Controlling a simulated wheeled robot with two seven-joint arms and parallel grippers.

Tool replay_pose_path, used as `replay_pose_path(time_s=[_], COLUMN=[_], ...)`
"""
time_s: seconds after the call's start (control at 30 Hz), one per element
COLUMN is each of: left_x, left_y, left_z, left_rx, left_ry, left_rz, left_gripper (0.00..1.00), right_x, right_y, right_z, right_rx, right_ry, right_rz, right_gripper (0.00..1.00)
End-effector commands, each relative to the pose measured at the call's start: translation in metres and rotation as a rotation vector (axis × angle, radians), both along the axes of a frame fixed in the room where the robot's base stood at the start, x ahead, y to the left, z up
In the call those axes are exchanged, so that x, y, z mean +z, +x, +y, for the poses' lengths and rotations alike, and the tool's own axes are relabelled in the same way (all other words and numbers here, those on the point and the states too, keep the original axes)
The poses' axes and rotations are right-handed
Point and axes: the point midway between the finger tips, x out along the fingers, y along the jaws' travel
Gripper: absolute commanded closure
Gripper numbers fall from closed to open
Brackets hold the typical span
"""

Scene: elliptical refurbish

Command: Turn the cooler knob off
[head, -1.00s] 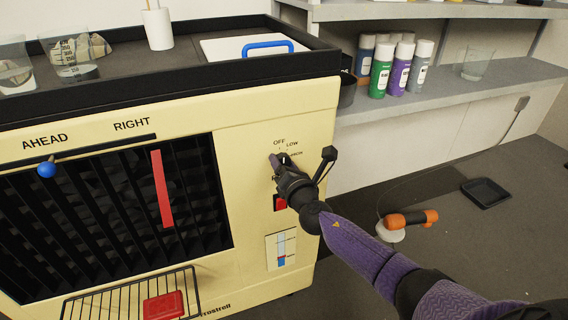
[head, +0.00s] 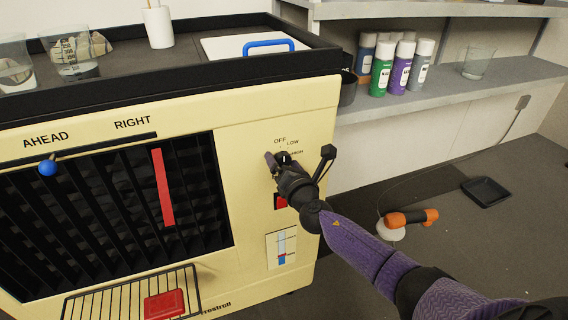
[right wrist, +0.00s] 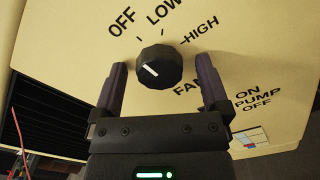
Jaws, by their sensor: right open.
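The cooler (head: 255,115) is a cream box with a dark grille on the left of the head view. Its black fan knob (right wrist: 158,67) sits below the OFF, LOW and HIGH labels. The knob's white line slants from upper left to lower right, with its upper-left end towards the OFF side. My right gripper (head: 277,160) is at the knob. In the right wrist view, its open fingers (right wrist: 162,85) stand on either side of the knob with a gap on both sides. My left gripper is not in view.
A red pump switch (head: 280,202) lies just below my right gripper. A blue-handled lid (head: 225,47) and glass beakers (head: 75,60) sit on top. Spray cans (head: 381,70) stand on the shelf to the right. An orange tool (head: 410,217) lies on the floor.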

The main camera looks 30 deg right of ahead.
Motion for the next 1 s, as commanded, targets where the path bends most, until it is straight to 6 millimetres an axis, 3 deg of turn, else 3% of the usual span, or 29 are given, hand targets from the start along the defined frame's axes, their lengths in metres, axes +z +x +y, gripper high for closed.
replay_pose_path(time_s=[0.17, 0.5, 0.6, 1.0], left_x=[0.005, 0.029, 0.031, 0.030], left_y=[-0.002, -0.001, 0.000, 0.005], left_z=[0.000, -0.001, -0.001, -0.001], left_rx=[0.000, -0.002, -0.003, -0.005], left_ry=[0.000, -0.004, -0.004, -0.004], left_rz=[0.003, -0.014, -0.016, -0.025], left_gripper=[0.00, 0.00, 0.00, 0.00], right_x=[0.001, 0.002, 0.001, 0.000], right_y=[-0.006, -0.079, -0.092, -0.097], right_z=[0.001, 0.019, 0.022, 0.023], right_rx=[0.000, 0.002, 0.000, 0.000], right_ry=[-0.001, 0.001, 0.000, 0.000], right_rz=[0.000, 0.002, 0.001, 0.000], right_gripper=[0.04, 0.04, 0.04, 0.04])
